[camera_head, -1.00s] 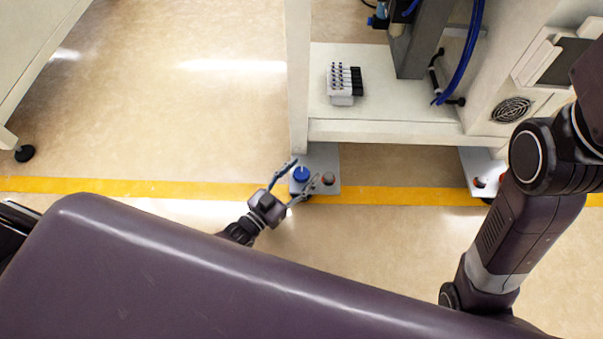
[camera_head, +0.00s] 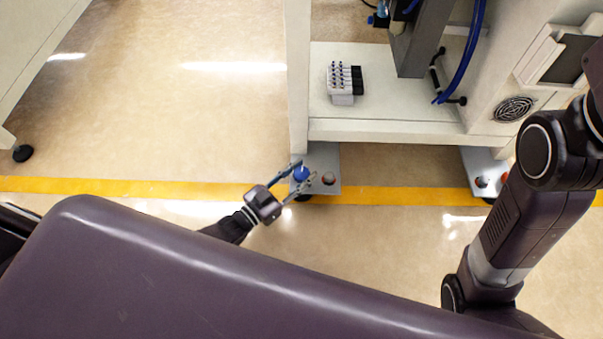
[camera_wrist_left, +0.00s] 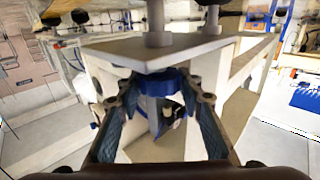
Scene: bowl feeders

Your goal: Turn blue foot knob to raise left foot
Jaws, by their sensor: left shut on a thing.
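My left gripper (camera_head: 306,172) reaches in from the lower left and is shut on the knob, one finger on each side. In the left wrist view the blue knob (camera_wrist_left: 158,84) is between the fingers of my left gripper (camera_wrist_left: 164,94), just under the plate (camera_wrist_left: 110,48). The left foot under the plate is mostly hidden. My right arm's links show at the right; its gripper is out of view.
A red-topped bolt (camera_head: 328,178) stands on the same plate, close to the right finger. The machine's lower shelf (camera_head: 385,105) holds a small white and black block (camera_head: 344,80). A second foot plate (camera_head: 481,165) is at the right.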

